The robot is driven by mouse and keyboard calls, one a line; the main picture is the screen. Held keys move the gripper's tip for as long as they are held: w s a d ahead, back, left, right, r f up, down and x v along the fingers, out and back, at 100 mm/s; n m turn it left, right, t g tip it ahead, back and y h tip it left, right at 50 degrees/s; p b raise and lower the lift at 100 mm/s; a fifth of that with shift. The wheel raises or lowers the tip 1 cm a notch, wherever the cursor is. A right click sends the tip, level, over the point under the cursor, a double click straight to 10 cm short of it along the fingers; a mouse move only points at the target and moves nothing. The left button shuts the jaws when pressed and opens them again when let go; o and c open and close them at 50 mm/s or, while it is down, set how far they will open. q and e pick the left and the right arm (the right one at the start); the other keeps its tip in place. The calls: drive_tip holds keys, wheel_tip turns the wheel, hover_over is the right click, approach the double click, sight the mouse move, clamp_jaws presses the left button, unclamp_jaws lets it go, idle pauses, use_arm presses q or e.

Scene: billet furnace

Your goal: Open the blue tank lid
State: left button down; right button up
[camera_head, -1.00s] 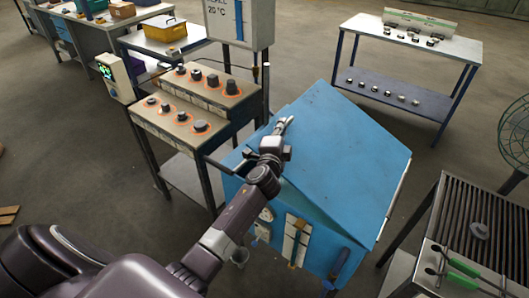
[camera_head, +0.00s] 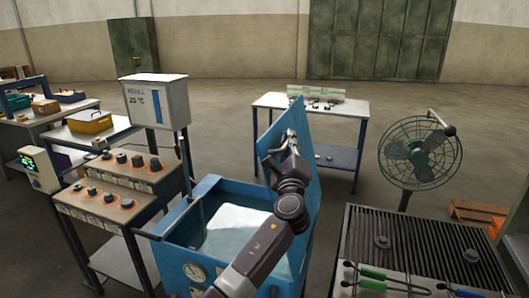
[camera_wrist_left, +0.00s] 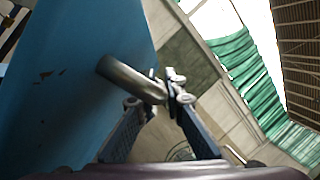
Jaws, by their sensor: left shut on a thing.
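The blue tank (camera_head: 172,262) stands in front of me with its lid (camera_head: 307,172) swung up on the right side, close to upright. Pale liquid shows inside the open top. My left gripper (camera_head: 285,143) is at the upper part of the lid's inner face, with my arm reaching over the tank. In the left wrist view my left gripper (camera_wrist_left: 166,88) is shut on a metal bar handle (camera_wrist_left: 130,79) that sticks out from the blue lid (camera_wrist_left: 75,85). My right gripper is not in view.
A control bench with knobs (camera_head: 100,205) and a refill box (camera_head: 157,101) stand left of the tank. A fan (camera_head: 420,152) and a small-parts table (camera_head: 335,110) are behind.

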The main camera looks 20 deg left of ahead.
use_arm(q)
drive_tip(key=d+m+t+h+b, duration=0.1)
drive_tip(key=d+m+b, duration=0.1)
drive_tip(key=d, duration=0.7)
drive_tip(key=shift+s+d+r+m, duration=0.15)
drive_tip(key=shift+s+d+m, duration=0.2)
drive_tip(key=shift+m, duration=0.25)
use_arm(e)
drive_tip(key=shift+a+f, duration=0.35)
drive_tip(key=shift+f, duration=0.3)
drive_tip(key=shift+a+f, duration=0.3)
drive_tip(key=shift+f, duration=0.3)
use_arm(q)
drive_tip(key=c, duration=2.3)
unclamp_jaws()
drive_tip(key=v, duration=1.2)
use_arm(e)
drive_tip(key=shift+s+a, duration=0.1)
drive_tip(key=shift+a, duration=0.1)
